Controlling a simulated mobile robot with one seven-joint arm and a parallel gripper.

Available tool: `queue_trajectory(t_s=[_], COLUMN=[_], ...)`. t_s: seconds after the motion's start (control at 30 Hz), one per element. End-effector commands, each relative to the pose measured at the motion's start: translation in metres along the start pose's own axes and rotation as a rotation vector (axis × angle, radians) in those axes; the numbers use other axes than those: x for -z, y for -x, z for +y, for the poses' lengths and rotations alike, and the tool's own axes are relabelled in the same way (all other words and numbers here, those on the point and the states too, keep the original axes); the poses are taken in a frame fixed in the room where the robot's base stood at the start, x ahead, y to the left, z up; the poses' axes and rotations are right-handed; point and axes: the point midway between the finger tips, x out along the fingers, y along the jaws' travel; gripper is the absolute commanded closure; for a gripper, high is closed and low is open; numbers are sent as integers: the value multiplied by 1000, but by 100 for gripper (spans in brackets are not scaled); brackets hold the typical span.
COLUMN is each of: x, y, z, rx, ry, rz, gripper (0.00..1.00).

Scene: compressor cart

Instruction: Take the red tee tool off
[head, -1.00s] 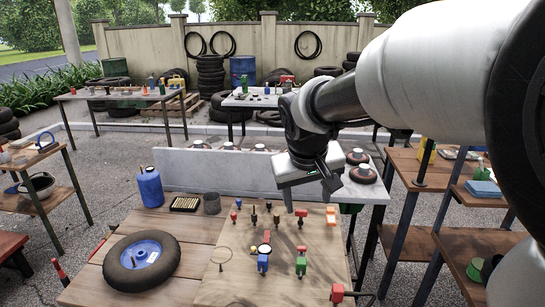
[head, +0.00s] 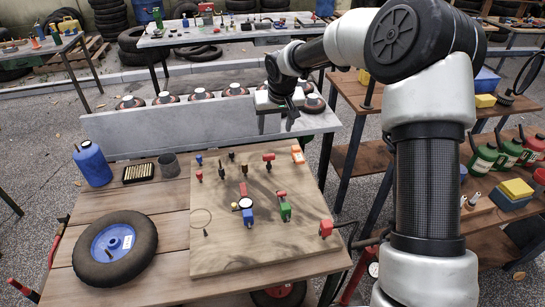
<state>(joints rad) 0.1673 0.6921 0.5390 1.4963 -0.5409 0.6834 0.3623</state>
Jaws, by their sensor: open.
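A small red T-shaped piece (head: 268,157) stands on a stem near the back right of the wooden board (head: 215,255). A second red piece (head: 281,194) sits on top of a green fitting (head: 285,211) in front of it. I cannot tell for sure which is the tee tool. My gripper (head: 277,122) is open and empty, its fingers pointing down. In the picture it is above and behind the board, in front of the grey panel, touching neither red piece.
The board also holds a blue fitting (head: 248,217) by a round gauge, an orange block (head: 298,155) and a red hose end (head: 326,228). Shelves (head: 350,150) stand right.

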Motion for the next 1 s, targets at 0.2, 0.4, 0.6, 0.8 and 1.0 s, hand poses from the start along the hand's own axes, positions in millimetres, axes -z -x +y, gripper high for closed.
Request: queue_trajectory(t_s=[0.2, 0.4, 0.6, 0.8, 1.0], x=[-2, -2, -2, -6, -8], y=[-49, -88, -107, -126, -154], z=[-2, -1, -1, -6, -8], rx=[2, 1, 0, 2, 0], ry=[0, 0, 0, 1, -1], rz=[-6, -4, -2, -4, -3], gripper=[42, 42, 42, 42, 42])
